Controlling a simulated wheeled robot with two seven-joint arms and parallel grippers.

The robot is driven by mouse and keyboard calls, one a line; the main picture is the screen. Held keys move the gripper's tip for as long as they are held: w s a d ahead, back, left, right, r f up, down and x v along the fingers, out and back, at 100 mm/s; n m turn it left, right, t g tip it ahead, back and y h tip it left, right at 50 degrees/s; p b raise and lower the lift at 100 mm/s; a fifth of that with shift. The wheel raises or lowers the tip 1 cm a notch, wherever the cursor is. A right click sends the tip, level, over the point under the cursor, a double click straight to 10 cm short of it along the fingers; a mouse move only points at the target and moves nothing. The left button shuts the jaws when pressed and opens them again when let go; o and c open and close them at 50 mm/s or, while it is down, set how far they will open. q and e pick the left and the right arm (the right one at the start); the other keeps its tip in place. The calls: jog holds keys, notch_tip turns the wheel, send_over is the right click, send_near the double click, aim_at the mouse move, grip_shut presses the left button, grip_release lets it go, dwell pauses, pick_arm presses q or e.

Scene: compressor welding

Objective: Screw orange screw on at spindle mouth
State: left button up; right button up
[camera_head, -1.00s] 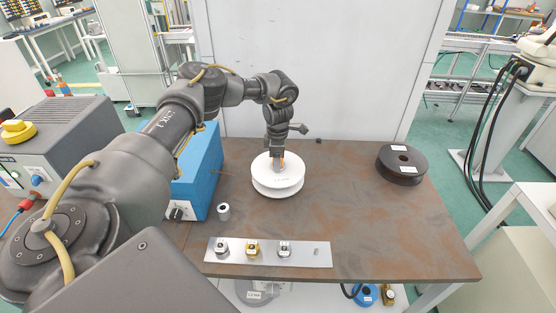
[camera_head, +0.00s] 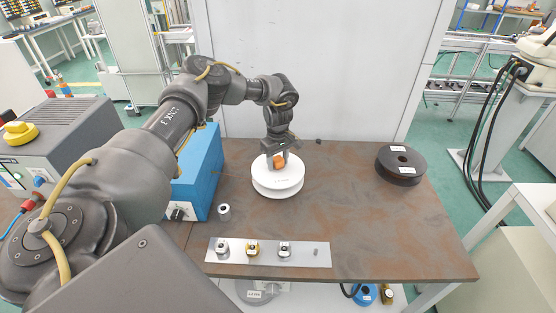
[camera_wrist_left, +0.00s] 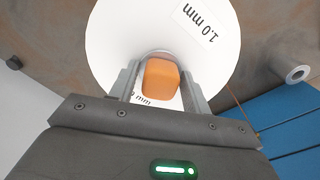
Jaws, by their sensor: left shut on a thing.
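The orange screw (camera_head: 279,161) is at the centre of the white spool (camera_head: 278,187), which lies flat on the brown table. My left gripper (camera_head: 279,158) points down over the spool's middle and is shut on the orange screw. In the left wrist view the orange screw (camera_wrist_left: 161,79) sits between the two grey fingers, above the white spool (camera_wrist_left: 115,40) with its "1.0 mm" label. The spindle mouth is hidden under the screw and the fingers. My right gripper is not in view.
A black spool (camera_head: 401,166) lies at the table's right. A metal plate (camera_head: 305,256) with several small fittings lies at the front. A small metal cylinder (camera_head: 224,211) stands beside a blue box (camera_head: 201,170) at the left. The table's right front is clear.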

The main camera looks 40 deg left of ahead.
aim_at(278, 158)
pick_arm(q)
jog(key=shift+m, duration=0.4)
jog(key=o, duration=1.5)
jog(key=shift+r, duration=0.5)
notch_tip(278, 158, up, 10)
jog(key=shift+f+b, duration=0.15)
jog(key=shift+b, duration=1.1)
